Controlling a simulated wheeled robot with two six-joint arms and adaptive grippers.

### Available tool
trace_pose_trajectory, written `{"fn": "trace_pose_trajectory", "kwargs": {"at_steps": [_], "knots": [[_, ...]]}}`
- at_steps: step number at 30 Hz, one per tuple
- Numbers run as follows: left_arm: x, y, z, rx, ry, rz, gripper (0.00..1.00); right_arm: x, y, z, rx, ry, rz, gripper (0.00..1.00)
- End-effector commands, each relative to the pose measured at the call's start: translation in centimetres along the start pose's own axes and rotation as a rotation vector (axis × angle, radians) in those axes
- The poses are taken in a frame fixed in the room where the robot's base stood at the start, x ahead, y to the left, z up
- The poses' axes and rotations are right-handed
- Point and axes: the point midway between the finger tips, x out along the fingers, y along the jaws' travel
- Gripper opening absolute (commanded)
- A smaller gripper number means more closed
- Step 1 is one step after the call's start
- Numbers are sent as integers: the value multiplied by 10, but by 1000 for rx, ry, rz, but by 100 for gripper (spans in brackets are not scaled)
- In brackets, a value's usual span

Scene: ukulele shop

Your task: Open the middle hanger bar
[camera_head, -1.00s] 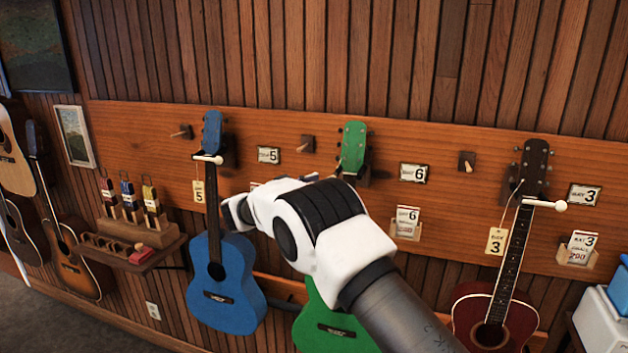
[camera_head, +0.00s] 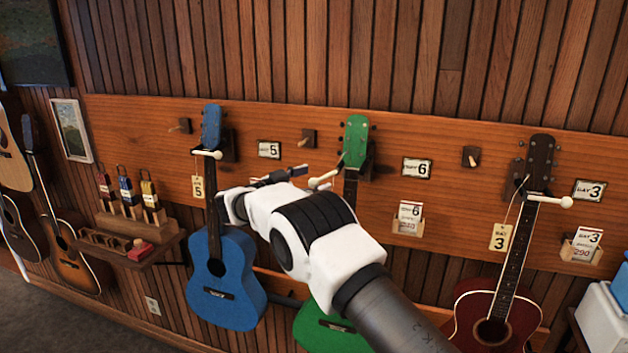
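The green ukulele (camera_head: 356,140) hangs in the middle, its lower body partly behind my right arm. The middle hanger bar (camera_head: 325,179) has a pale round knob. It slants down and left from the green neck, pointing outward instead of lying straight across it like the side bars. My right gripper (camera_head: 284,175) is just left of this bar's knob, its dark finger parts near it. Contact is unclear, and the hand hides how far the fingers are apart. My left gripper is out of view.
A blue ukulele (camera_head: 222,270) hangs left behind a left hanger bar (camera_head: 206,153). A dark red ukulele (camera_head: 495,310) hangs right behind a right hanger bar (camera_head: 548,201). Price cards and empty pegs dot the wooden board (camera_head: 260,120). A small shelf (camera_head: 130,255) is at left.

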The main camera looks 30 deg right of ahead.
Motion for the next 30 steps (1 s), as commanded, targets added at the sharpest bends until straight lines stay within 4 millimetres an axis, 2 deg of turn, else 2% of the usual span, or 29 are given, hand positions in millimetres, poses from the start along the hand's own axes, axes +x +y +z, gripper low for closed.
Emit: {"fn": "trace_pose_trajectory", "kwargs": {"at_steps": [7,10,22,26,30], "knots": [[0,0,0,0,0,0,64,-1,0,-1,1,1,2,82],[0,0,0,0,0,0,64,-10,0,-1,1,2,1,82],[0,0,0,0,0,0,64,-104,-4,3,-1,0,-3,82],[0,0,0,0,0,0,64,-118,-5,3,-3,0,0,82],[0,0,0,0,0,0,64,-121,-5,3,-3,0,0,82]]}}
